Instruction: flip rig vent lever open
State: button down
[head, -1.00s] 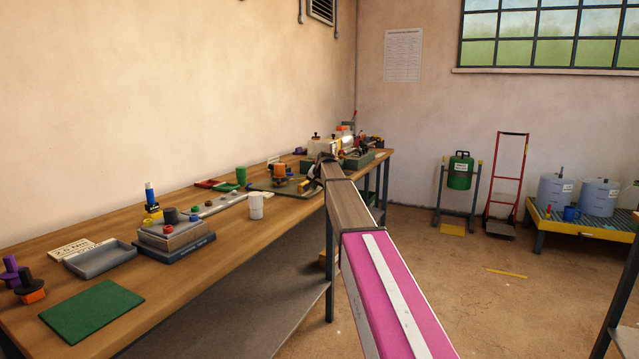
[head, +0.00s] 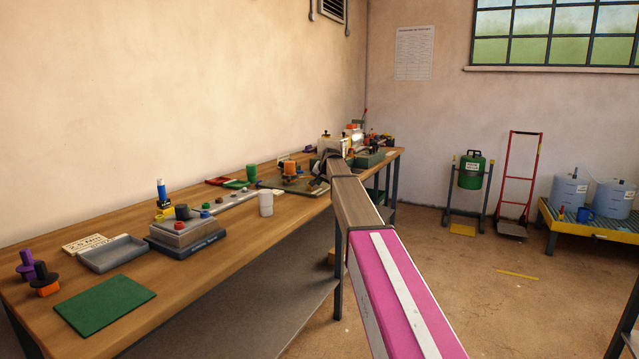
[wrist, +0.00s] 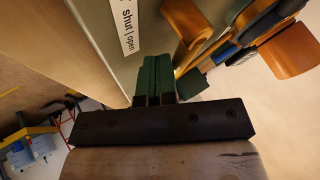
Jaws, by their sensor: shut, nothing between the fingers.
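In the wrist view my gripper (wrist: 156,62) has its dark green fingers together, with nothing between them. The fingertips point at a pale beige panel (wrist: 92,32), beside a white label (wrist: 127,24) reading "shut | open". Just right of the fingers is an orange bar-like part (wrist: 187,20), which may be the vent lever; I cannot tell whether the fingers touch it. Its set position is unclear. In the head view my arm reaches to the far end of the bench, where the gripper and lever are too small or hidden to make out.
More orange pieces (wrist: 285,50) and a blue part (wrist: 222,50) sit right of the fingers. The wooden bench (head: 190,290) holds a green mat (head: 105,305), a grey tray (head: 112,254) and a white cup (head: 265,204). Open floor lies right of the bench.

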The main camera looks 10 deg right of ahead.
jog(key=shift+w+n, duration=0.15)
jog(key=shift+n, duration=0.15)
jog(key=shift+w+a+n+g+y, duration=0.2)
jog(key=shift+w+n+y, duration=0.1)
jog(key=shift+n+y, duration=0.25)
jog(key=shift+w+a+n+g+y, duration=0.1)
jog(key=shift+w+n+g+y, duration=0.15)
jog(key=shift+n+y, duration=0.3)
jog(key=n+g, duration=0.1)
jog(key=n, duration=0.1)
jog(key=w+n+y, duration=0.1)
jog(key=shift+w+a+n+g+y, duration=0.1)
jog(key=shift+a+n+g+y, duration=0.2)
jog(key=shift+a+n+g, duration=0.1)
jog(key=n, duration=0.1)
jog(key=a+n+g+y, duration=0.1)
jog(key=shift+w+n, duration=0.3)
jog(key=shift+w, duration=0.05)
jog(key=n+g, duration=0.1)
jog(key=a+n+g, duration=0.1)
jog(key=n, duration=0.1)
jog(key=shift+w+a+y, duration=0.1)
jog(key=shift+y, duration=0.2)
jog(key=shift+a+g, duration=0.25)
jog(key=shift+g, duration=0.1)
jog(key=v, duration=1)
jog(key=shift+d+r, duration=0.2)
jog(key=shift+r, duration=0.1)
